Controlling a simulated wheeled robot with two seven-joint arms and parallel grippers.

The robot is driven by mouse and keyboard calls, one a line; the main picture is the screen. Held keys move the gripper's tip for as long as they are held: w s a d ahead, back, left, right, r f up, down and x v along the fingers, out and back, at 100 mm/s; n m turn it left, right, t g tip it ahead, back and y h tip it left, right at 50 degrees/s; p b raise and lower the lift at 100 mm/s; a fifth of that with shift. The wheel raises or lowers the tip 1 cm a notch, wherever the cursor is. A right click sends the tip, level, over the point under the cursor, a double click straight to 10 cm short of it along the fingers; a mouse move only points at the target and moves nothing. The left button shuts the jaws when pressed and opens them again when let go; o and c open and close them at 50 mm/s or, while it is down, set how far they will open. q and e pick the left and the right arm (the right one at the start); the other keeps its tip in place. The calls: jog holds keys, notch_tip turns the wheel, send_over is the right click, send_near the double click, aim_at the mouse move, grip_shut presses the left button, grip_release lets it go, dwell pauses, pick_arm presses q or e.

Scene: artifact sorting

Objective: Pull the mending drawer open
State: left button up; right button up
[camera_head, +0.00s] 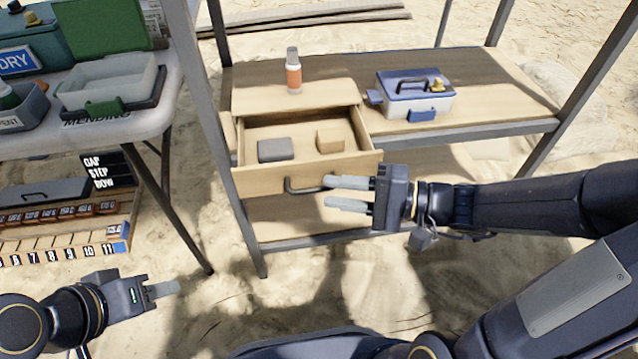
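The wooden drawer (250,180) under the small cabinet on the shelf stands pulled out, and its inside shows from above. A grey block (275,149) and a tan block (329,140) lie in it. Its dark bar handle (300,188) is on the front panel. My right gripper (328,191) is at the right end of the handle, with its two fingers apart. The upper fingertip overlaps the handle's end in the picture; I cannot tell if they touch. My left gripper (172,288) is low at the left, away from the drawer; its finger gap cannot be made out.
A bottle with an orange label (293,75) stands on the cabinet top. A blue-lidded box (415,95) sits on the shelf (480,75) to the right. A white table (150,115) with trays and a MENDING label is at the left. Metal shelf posts flank the drawer.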

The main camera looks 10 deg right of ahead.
jog(key=v, duration=0.3)
dwell(0.5)
jog(key=s+f+n+g+h, duration=0.2)
jog(key=s+n+g+h, duration=0.25)
jog(key=s, duration=0.45)
jog(key=s+d+t+h, duration=0.1)
jog(key=d+t+h, duration=0.3)
jog(key=d+h, duration=0.3)
notch_tip(320, 180, up, 34)
jog(key=p, duration=3.5)
jog(key=shift+s+d, duration=0.2)
jog(key=shift+d, duration=0.1)
